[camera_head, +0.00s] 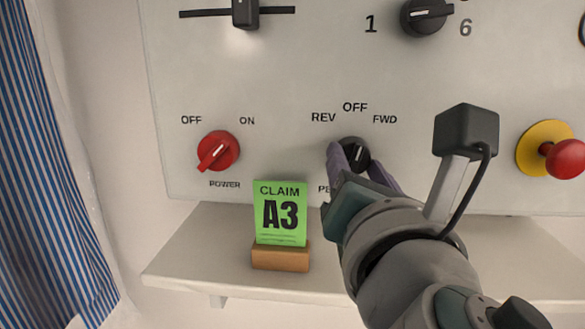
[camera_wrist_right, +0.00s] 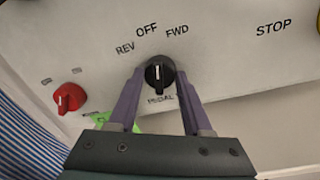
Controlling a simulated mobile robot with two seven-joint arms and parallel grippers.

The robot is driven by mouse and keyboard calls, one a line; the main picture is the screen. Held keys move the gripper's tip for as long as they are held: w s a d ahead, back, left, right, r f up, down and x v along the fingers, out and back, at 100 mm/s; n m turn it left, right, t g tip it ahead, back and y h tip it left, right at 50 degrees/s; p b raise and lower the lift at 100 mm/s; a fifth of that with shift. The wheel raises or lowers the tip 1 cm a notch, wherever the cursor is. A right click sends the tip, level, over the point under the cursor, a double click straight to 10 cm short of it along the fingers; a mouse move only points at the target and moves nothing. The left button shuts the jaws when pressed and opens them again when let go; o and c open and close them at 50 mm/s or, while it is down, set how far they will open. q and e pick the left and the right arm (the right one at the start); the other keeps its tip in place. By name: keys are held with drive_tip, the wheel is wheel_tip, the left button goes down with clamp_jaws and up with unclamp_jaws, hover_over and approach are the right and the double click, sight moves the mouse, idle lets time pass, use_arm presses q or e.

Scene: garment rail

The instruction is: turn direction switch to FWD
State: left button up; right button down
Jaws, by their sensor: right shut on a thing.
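The direction switch is a round black knob (camera_head: 354,152) on the grey control panel, with REV at upper left, OFF above and FWD at upper right. It also shows in the right wrist view (camera_wrist_right: 159,74), above the PEDAL label. Its white pointer line stands roughly upright, near OFF; a slight lean is hard to tell. My right gripper (camera_head: 362,166) is shut on the knob, with one purple finger on each side, as the right wrist view also shows (camera_wrist_right: 160,82). The fingers and hand partly hide the knob and PEDAL in the head view. My left gripper is not in view.
A red power knob (camera_head: 218,151) is to the left. A red stop button (camera_head: 563,158) is at right, a black selector (camera_head: 424,16) above. A striped curtain (camera_head: 50,190) hangs left.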

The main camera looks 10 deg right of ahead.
drive_tip(key=m+b, duration=0.1)
drive_tip(key=m, duration=0.2)
drive_tip(key=shift+f, duration=0.1)
drive_tip(key=shift+m+b, duration=0.6)
drive_tip(key=shift+m, duration=0.7)
drive_tip(key=shift+c, duration=1.7)
unclamp_jaws()
